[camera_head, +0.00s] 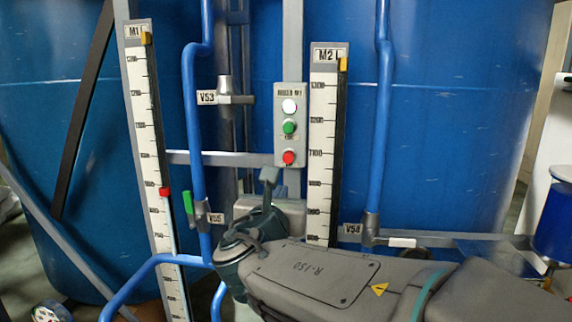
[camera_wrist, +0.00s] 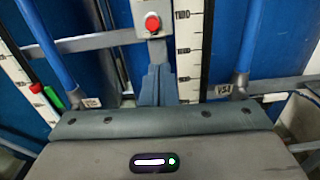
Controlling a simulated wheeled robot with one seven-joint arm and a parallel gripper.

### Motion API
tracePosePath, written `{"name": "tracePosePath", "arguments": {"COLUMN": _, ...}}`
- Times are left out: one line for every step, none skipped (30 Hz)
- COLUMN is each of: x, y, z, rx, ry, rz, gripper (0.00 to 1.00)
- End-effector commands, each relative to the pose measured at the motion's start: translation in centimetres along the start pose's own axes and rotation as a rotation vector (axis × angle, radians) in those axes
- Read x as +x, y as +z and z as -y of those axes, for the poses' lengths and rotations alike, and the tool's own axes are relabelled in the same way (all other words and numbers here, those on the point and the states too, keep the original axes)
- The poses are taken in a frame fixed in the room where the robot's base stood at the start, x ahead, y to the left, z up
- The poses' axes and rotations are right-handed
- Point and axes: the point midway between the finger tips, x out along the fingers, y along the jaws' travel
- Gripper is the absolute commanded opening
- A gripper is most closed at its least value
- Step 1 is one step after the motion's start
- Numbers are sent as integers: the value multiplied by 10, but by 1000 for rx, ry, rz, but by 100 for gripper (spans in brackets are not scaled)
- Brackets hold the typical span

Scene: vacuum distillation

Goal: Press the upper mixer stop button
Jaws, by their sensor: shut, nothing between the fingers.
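The mixer control box (camera_head: 291,110) is a grey upright panel on a metal post, with a small label at its top that I cannot read surely. It carries a white button (camera_head: 289,106), a green button (camera_head: 289,127) and, lowest, the red stop button (camera_head: 289,157). The red button also shows at the top of the wrist view (camera_wrist: 152,22). My gripper (camera_head: 269,175) is shut and empty, its tips just below and left of the red button in the head view. In the wrist view my gripper (camera_wrist: 158,68) points up just below the button, seemingly apart from it.
Level scales M1 (camera_head: 150,130) and M2 (camera_head: 322,150) flank the box. Blue pipes (camera_head: 192,120) run beside them, with valve V53 (camera_head: 225,97), V55 (camera_head: 202,215) and V54 (camera_head: 371,230). Large blue tanks (camera_head: 450,110) stand behind. A horizontal grey bar (camera_head: 225,158) meets the box's lower left.

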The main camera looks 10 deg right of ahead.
Motion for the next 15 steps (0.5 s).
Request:
{"name": "tracePosePath", "arguments": {"x": 0, "y": 3, "z": -3, "rx": -16, "ry": 9, "rz": 9, "gripper": 0}}
{"name": "tracePosePath", "arguments": {"x": 0, "y": 4, "z": -4, "rx": -23, "ry": 12, "rz": 13, "gripper": 0}}
{"name": "tracePosePath", "arguments": {"x": 0, "y": 5, "z": -5, "rx": -29, "ry": 15, "rz": 17, "gripper": 0}}
{"name": "tracePosePath", "arguments": {"x": -1, "y": 5, "z": -6, "rx": -31, "ry": 16, "rz": 18, "gripper": 0}}
{"name": "tracePosePath", "arguments": {"x": -1, "y": 5, "z": -6, "rx": -32, "ry": 17, "rz": 19, "gripper": 0}}
{"name": "tracePosePath", "arguments": {"x": -1, "y": 5, "z": -6, "rx": -32, "ry": 16, "rz": 19, "gripper": 0}}
{"name": "tracePosePath", "arguments": {"x": -1, "y": 5, "z": -6, "rx": -31, "ry": 16, "rz": 18, "gripper": 0}}
{"name": "tracePosePath", "arguments": {"x": -1, "y": 5, "z": -5, "rx": -31, "ry": 16, "rz": 18, "gripper": 0}}
{"name": "tracePosePath", "arguments": {"x": -1, "y": 5, "z": -5, "rx": -31, "ry": 16, "rz": 18, "gripper": 0}}
{"name": "tracePosePath", "arguments": {"x": -1, "y": 5, "z": -5, "rx": -30, "ry": 16, "rz": 18, "gripper": 0}}
{"name": "tracePosePath", "arguments": {"x": -1, "y": 5, "z": -5, "rx": -30, "ry": 16, "rz": 18, "gripper": 0}}
{"name": "tracePosePath", "arguments": {"x": 0, "y": 5, "z": -5, "rx": -30, "ry": 15, "rz": 18, "gripper": 0}}
{"name": "tracePosePath", "arguments": {"x": 0, "y": 5, "z": -5, "rx": -30, "ry": 15, "rz": 17, "gripper": 0}}
{"name": "tracePosePath", "arguments": {"x": 1, "y": 5, "z": -5, "rx": -30, "ry": 15, "rz": 17, "gripper": 0}}
{"name": "tracePosePath", "arguments": {"x": 3, "y": 5, "z": -5, "rx": -29, "ry": 15, "rz": 17, "gripper": 0}}
